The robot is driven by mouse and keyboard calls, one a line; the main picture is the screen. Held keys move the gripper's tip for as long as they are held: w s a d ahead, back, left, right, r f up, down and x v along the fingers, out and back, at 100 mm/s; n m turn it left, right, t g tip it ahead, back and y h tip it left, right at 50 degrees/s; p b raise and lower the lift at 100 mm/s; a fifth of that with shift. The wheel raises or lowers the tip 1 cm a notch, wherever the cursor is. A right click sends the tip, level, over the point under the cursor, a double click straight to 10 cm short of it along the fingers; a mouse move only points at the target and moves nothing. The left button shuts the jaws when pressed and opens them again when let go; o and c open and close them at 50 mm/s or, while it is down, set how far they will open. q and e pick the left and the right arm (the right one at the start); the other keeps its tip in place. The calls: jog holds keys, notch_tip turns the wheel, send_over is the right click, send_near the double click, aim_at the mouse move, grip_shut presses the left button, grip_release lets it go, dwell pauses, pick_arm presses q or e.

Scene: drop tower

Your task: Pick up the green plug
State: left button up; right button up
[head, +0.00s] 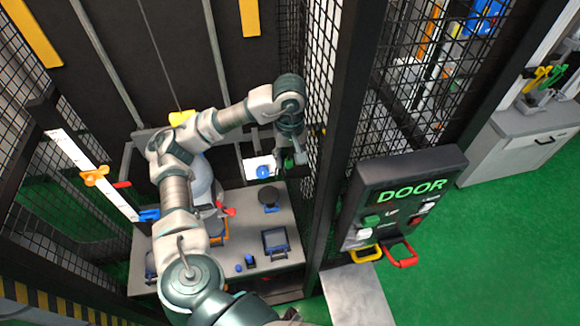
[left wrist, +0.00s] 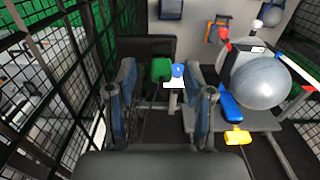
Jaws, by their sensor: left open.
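The green plug (left wrist: 161,69) is a small green block, seen in the left wrist view between my left fingers, nearer the left one and beyond their tips. In the head view a small bit of green (head: 289,163) shows beside my left gripper (head: 291,155), partly hidden by it. My left gripper also shows in the left wrist view (left wrist: 167,85), with its two fingers apart and nothing clearly held between them. I cannot tell whether a finger touches the plug. My right gripper is not in view.
A white plate with a blue knob (head: 263,172) is close to the gripper. Black mesh (head: 320,75) and a dark post (head: 340,130) stand just right of it. Below is a grey table (head: 285,215). A DOOR panel (head: 405,190) is outside the cage. A grey ball (left wrist: 260,80) shows in the left wrist view.

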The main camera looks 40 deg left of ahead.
pick_arm(q)
jog(key=shift+w+a+f, duration=0.1)
jog(key=shift+f, duration=0.35)
jog(key=shift+w+a+f, duration=0.1)
jog(key=shift+f, duration=0.35)
jog(key=shift+a, duration=0.3)
jog(key=shift+s, duration=0.15)
jog(key=c, duration=0.7)
jog(key=shift+d, duration=0.1)
jog(key=shift+c, duration=1.2)
jog(key=shift+d, duration=0.2)
